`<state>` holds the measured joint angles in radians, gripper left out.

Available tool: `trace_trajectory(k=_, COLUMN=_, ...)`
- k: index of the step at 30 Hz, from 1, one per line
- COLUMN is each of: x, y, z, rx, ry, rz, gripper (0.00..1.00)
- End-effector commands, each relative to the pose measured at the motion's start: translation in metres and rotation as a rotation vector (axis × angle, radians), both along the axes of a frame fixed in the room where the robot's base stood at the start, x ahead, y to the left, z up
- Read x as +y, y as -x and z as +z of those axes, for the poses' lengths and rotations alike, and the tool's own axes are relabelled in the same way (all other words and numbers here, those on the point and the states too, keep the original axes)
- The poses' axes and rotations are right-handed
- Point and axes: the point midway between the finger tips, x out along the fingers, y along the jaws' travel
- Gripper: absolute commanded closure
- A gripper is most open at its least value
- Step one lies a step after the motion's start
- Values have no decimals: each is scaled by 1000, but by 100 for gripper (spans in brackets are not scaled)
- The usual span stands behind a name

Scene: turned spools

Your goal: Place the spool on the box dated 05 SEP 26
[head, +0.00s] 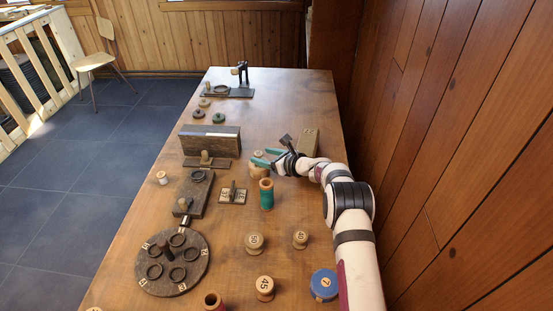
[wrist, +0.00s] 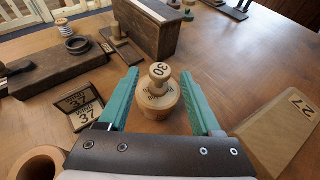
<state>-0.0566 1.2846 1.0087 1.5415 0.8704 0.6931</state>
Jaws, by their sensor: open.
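A pale wooden spool marked 30 (wrist: 160,72) stands upright on a low round wooden box (wrist: 157,107) in the wrist view. Small dark lettering rings the spool's foot, too small to read as a date. The spool (head: 258,155) and the round box (head: 258,172) also show in the head view, partly covered by my fingers. My gripper (wrist: 160,76) is open, its teal fingers on either side of the spool with gaps visible. In the head view my gripper (head: 267,157) reaches in from the right.
A tan block marked 27 (wrist: 285,125) lies to the right. A teal spool (head: 266,194) stands in front. Several numbered spools lie nearer, with a round dark tray (head: 196,247) at left.

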Motion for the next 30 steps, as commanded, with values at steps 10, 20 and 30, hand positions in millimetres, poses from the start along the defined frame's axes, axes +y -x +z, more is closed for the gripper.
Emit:
trace_trajectory(k=10, x=-56, y=47, z=31, rx=0, ry=-1, rz=-1, gripper=35)
trace_trajectory(k=20, x=-52, y=74, z=67, rx=-52, ry=67, rz=106, gripper=35)
trace_trajectory(k=30, x=-68, y=389, z=185, rx=-363, ry=776, rz=1074, gripper=35)
